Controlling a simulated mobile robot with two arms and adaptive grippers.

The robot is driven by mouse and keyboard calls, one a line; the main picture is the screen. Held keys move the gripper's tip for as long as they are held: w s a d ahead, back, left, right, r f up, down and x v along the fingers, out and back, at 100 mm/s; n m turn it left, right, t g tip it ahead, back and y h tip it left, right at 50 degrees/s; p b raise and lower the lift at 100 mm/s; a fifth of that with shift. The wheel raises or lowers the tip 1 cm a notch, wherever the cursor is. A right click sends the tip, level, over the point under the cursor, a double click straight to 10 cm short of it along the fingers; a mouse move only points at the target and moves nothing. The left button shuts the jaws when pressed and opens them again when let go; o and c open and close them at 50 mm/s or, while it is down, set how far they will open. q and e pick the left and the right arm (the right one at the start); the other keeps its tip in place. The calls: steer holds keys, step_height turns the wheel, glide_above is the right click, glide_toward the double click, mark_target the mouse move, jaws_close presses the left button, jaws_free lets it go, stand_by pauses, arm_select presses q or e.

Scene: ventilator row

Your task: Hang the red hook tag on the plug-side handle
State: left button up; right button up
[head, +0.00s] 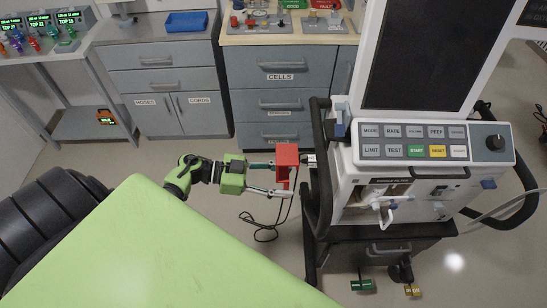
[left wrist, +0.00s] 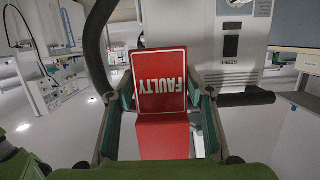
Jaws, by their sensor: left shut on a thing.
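The red tag (head: 287,155) is held in my left gripper (head: 282,178), just left of the ventilator. In the left wrist view the tag (left wrist: 160,80) reads FAULTY upside down, between the two fingers (left wrist: 160,100). The ventilator (head: 430,175) has a tall dark handle (head: 309,195) on its left side, close to the right of the tag. A dark curved bar also shows at the upper left of the left wrist view (left wrist: 95,45). I cannot tell whether the tag touches the handle. My right gripper is not in view.
A green flat surface (head: 150,250) fills the lower left. Grey drawer cabinets (head: 280,95) stand behind. A black cable (head: 265,230) lies on the floor below my gripper. Green and yellow tags (head: 362,285) show near the ventilator's base. Some floor is clear between cabinets and green surface.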

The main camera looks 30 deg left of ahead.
arm_select(q)
steer(key=b+x, duration=0.3)
steer(key=x, duration=0.7)
steer(key=shift+r, duration=0.4)
steer(key=shift+w, duration=0.1)
stand_by(0.3)
steer(key=o, duration=1.2)
steer(key=v, duration=1.2)
